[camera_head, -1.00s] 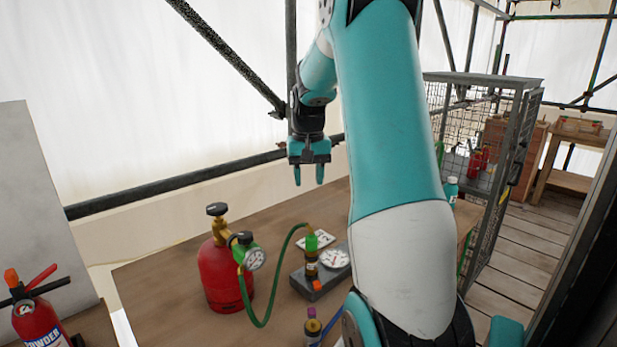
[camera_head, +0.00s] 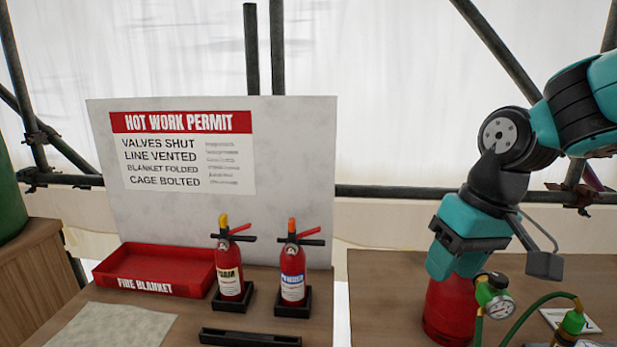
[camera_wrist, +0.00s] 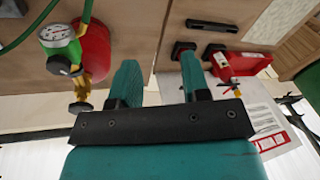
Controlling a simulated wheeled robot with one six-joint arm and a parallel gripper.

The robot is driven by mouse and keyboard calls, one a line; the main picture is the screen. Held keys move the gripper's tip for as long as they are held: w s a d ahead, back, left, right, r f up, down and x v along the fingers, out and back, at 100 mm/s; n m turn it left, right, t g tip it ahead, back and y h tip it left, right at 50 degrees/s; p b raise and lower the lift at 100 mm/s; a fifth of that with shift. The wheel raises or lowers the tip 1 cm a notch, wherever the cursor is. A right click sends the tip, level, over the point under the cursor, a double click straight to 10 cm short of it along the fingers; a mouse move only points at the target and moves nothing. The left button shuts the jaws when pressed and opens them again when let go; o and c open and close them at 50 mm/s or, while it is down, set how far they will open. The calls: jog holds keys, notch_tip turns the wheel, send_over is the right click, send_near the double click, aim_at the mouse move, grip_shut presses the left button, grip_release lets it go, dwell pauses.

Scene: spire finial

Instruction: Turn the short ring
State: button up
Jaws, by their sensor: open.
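I cannot pick out a short ring for certain in either current view. A red gas cylinder (camera_head: 449,310) stands on the right bench, partly hidden behind my gripper (camera_head: 456,262). Its green regulator with a white gauge (camera_head: 498,306) shows just right of the gripper. A green hose (camera_head: 535,302) runs from there to a green fitting (camera_head: 573,322) at the lower right edge. In the wrist view my gripper (camera_wrist: 160,82) is open, with nothing between the fingers. The cylinder (camera_wrist: 95,52), gauge (camera_wrist: 57,37) and black valve knob (camera_wrist: 80,107) are to the left, apart from the fingers.
The left bench holds a red fire blanket tray (camera_head: 150,258) and two fire extinguishers (camera_head: 229,275) (camera_head: 292,278) on black bases. A hot work permit board (camera_head: 295,170) stands behind them. A black bar-like holder (camera_head: 250,338) lies in front. Scaffold tubes cross behind.

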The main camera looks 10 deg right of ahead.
jog(key=s+a+n+g+y, duration=0.1)
jog(key=s+a+n, duration=0.4)
jog(key=s+a, duration=0.5)
jog(key=shift+s+a+f+y, duration=0.15)
jog(key=shift+s+f+y, duration=0.2)
jog(key=shift+s, duration=0.6)
